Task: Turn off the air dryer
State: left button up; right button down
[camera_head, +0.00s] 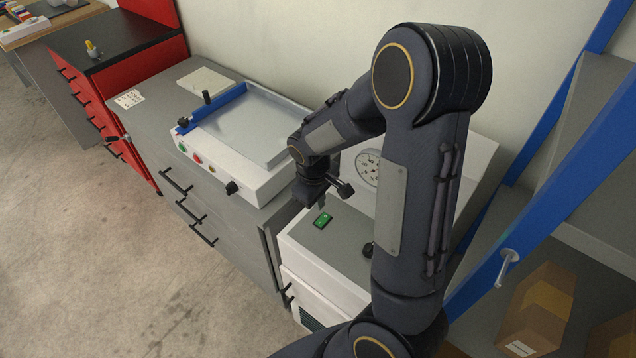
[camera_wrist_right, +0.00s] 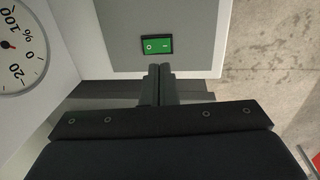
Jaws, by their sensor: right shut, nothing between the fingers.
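The air dryer is a white cabinet with a grey top panel (camera_head: 345,228) and a round dial gauge (camera_head: 368,168). A green rocker switch (camera_head: 322,220) in a dark frame sits on the panel. My right gripper (camera_head: 311,199) is just above and behind the switch. In the right wrist view the switch (camera_wrist_right: 157,44) lies just beyond the tips of my right gripper (camera_wrist_right: 160,72), with a small gap in the picture. The right fingers are closed together and empty. I cannot tell whether they touch the panel. My left gripper is not in view.
A black knob (camera_head: 368,250) stands on the dryer's panel near my right arm. A white machine with a blue bar (camera_head: 215,108) sits on the grey cabinet to the left. A blue-framed shelf with cardboard boxes (camera_head: 540,310) stands at the right.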

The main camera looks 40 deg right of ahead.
notch_tip(320, 180, up, 7)
send_over(325, 216)
jog(key=a, duration=0.4)
jog(key=shift+s+d+f, duration=0.2)
jog(key=shift+s+d, duration=0.05)
jog(key=shift+s, duration=0.2)
jog(key=shift+d, duration=0.1)
jog(key=shift+w+d+r, duration=0.1)
jog(key=shift+w+d, duration=0.1)
jog(key=shift+d, duration=0.4)
jog(key=f+b, duration=0.3)
jog(key=f, duration=0.1)
jog(key=d+f+b, duration=0.1)
jog(key=f+b, duration=0.3)
jog(key=f, duration=0.1)
jog(key=f+b, duration=0.3)
jog(key=f, duration=0.2)
jog(key=shift+w+d+b, duration=0.25)
jog(key=shift+d+b, duration=0.05)
jog(key=shift+d, duration=0.05)
